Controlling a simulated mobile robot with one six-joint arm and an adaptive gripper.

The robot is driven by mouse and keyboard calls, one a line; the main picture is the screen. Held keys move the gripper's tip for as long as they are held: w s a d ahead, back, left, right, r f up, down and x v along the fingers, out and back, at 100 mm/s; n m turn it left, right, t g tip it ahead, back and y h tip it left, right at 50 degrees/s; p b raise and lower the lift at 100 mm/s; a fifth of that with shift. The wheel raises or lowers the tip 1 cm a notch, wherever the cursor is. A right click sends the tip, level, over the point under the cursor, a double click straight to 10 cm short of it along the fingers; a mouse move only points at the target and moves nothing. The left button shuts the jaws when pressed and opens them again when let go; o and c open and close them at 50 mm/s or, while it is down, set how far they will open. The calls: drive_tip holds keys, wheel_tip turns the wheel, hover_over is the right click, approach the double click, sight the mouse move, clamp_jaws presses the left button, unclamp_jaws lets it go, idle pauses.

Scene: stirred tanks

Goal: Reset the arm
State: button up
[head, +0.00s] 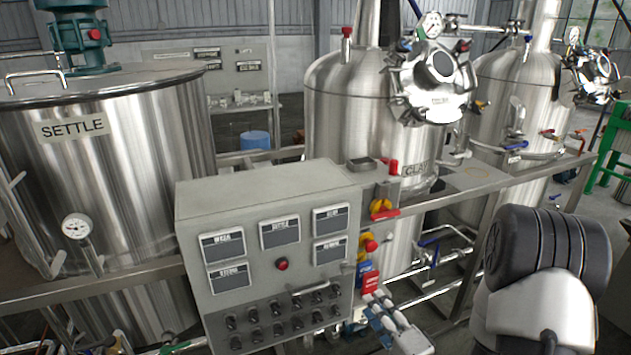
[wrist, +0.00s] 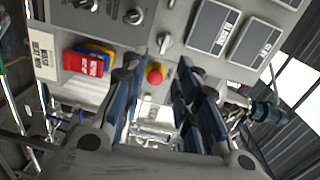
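My gripper (wrist: 160,85) shows in the wrist view with its two dark-blue fingers apart and nothing between them. Past the fingertips is the grey control panel (wrist: 112,35), seen turned over, with a red button on a yellow base (wrist: 156,74) framed between the fingers. My arm's dark grey and white joint (head: 545,260) fills the lower right of the head view. In the head view, blue and pale parts sit at the panel's lower right corner; I cannot tell clearly whether they are my gripper.
The control box (head: 265,250) has screens, a red button and several knobs. Red, blue and yellow tags (wrist: 85,62) hang close left of the fingers. A SETTLE tank (head: 110,150) stands left, a CLAV vessel (head: 340,95) behind, with steel rails and pipes around.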

drive_tip(key=s+d+r+n+g+h, duration=0.35)
drive_tip(key=r+n+g+h, duration=0.25)
drive_tip(key=r+n, duration=0.3)
drive_tip(key=s+a+r+n+g, duration=0.2)
drive_tip(key=s+a+g, duration=0.1)
drive_tip(key=s, duration=0.8)
drive_tip(key=s+a+r+n+g, duration=0.2)
drive_tip(key=s+a+g, duration=0.1)
drive_tip(key=s, duration=0.8)
drive_tip(key=shift+s+a+r+n+y, duration=0.15)
drive_tip(key=shift+a+r+n+y, duration=0.2)
drive_tip(key=shift+a, duration=0.2)
